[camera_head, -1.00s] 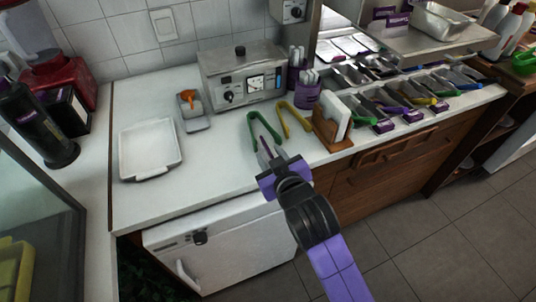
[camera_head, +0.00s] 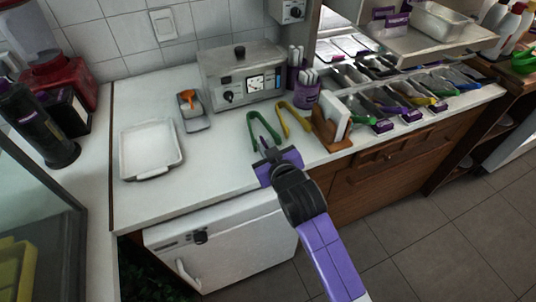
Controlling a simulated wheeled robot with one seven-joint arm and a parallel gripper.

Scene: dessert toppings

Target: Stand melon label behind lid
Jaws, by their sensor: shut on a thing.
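My gripper (camera_head: 267,145) is over the front part of the white counter, just in front of the green tongs (camera_head: 264,122). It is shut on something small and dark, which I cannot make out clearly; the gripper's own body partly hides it. Small purple labels (camera_head: 384,126) stand along the front of the topping bins at the right. Their writing is too small to read, so I cannot tell which is the melon label. I cannot clearly pick out the lid.
Yellow tongs (camera_head: 294,118) and a wooden holder with white cards (camera_head: 334,128) are right of my gripper. A metal appliance (camera_head: 243,76) and a purple cup (camera_head: 306,94) stand behind. A white tray (camera_head: 150,150) lies left.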

